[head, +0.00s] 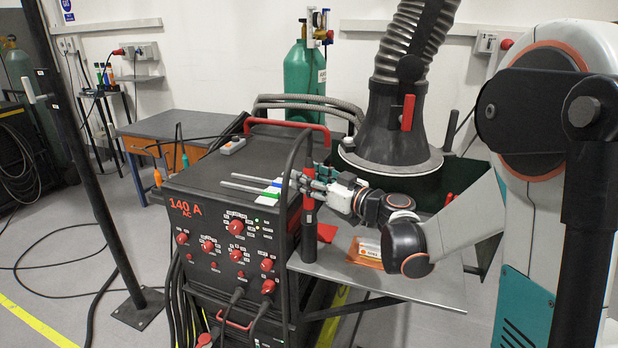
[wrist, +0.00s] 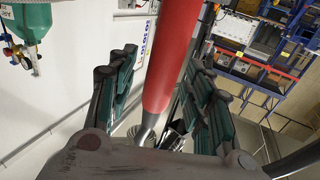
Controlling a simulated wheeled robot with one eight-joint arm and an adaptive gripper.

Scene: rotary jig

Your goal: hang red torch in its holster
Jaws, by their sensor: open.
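The red torch (head: 309,207) stands about upright at the right front edge of the welding machine. Below its red part is a black tube (head: 309,245), which looks like the holster; I cannot tell how deep the torch sits in it. My gripper (head: 308,182) is level with the torch's upper part, reaching in from the right. In the wrist view the red torch (wrist: 172,60) runs between the two green-padded fingers of my gripper (wrist: 160,95), with gaps on both sides. The gripper is open. A metal end shows at the torch's narrow end.
The black welding machine (head: 225,215) stands left of the gripper, with thin rods (head: 250,186) on top and a black frame bar beside the torch. A grey shelf (head: 400,285) holds an orange box (head: 367,252). A fume hood (head: 390,130) hangs behind.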

